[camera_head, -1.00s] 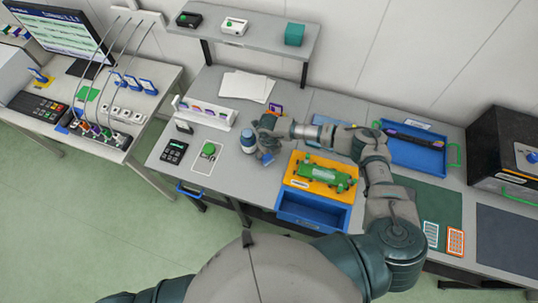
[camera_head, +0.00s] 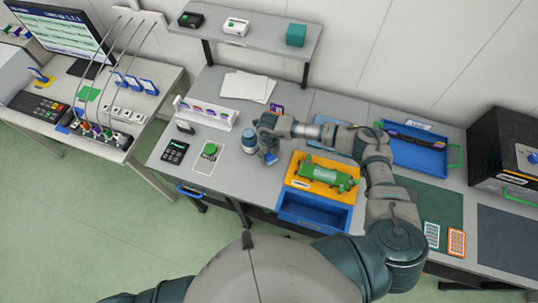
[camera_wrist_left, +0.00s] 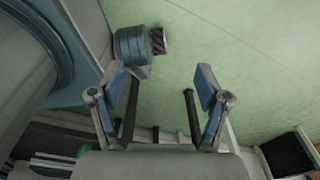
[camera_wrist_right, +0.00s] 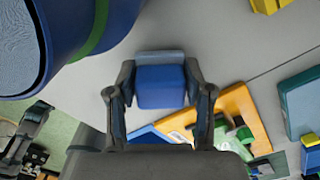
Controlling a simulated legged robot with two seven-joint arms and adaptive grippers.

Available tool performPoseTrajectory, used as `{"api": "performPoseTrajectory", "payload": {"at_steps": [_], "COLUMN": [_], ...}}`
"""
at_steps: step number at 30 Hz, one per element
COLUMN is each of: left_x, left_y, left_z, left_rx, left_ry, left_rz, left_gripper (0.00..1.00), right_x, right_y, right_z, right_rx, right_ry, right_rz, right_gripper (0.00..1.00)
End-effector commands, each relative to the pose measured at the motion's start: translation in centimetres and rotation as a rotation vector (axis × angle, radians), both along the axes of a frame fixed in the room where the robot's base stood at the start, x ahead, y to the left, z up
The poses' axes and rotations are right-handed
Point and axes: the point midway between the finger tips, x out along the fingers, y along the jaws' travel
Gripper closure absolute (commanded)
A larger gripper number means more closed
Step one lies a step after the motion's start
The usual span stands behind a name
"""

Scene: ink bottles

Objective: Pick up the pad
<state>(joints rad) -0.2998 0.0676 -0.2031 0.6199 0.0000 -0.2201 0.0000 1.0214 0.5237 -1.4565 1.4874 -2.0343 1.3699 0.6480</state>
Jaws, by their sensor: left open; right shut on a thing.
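The pad is a small blue block with a grey top edge (camera_wrist_right: 160,92). In the right wrist view it sits between the two fingers of my right gripper (camera_wrist_right: 160,76), which is shut on it. In the head view the pad (camera_head: 270,158) shows as a small blue patch below my right gripper (camera_head: 266,146), at the bench. I cannot tell whether it touches the bench top. My left gripper (camera_wrist_left: 160,88) is open and empty over the green floor in the left wrist view.
A yellow-topped blue box with a green device (camera_head: 325,177) is to the right. A blue tray (camera_head: 415,155) lies farther right.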

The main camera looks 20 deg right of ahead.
Motion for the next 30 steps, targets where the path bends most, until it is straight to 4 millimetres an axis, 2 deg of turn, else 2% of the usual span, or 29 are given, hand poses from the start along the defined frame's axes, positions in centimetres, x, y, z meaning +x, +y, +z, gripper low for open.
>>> {"api": "performPoseTrajectory", "payload": {"at_steps": [5,11,15,21,25,30], "left_x": [-0.1,-0.1,-0.1,-0.1,-0.2,-0.2], "left_y": [0.3,1.3,1.7,1.7,1.2,0.4], "left_z": [-0.9,-1.4,-2.1,-3.0,-3.2,-3.3], "left_rx": [0.003,0.015,0.021,0.020,0.014,0.005], "left_ry": [0.000,0.001,0.002,0.002,0.002,0.003], "left_rz": [-0.003,-0.003,-0.001,0.000,0.001,0.000], "left_gripper": [0.24,0.24,0.24,0.24,0.24,0.24], "right_x": [0.1,-4.7,-8.6,-13.3,-15.0,-15.9], "right_y": [0.2,-0.3,-0.6,-1.0,-0.9,-0.9], "right_z": [2.6,2.6,3.0,3.4,3.7,3.9], "right_rx": [-0.002,0.000,0.002,0.002,0.000,-0.001], "right_ry": [-0.005,-0.001,0.000,0.000,-0.001,-0.001], "right_rz": [0.001,0.004,0.004,0.002,0.001,-0.001], "right_gripper": [0.86,0.86,0.86,0.86,0.86,0.86]}}
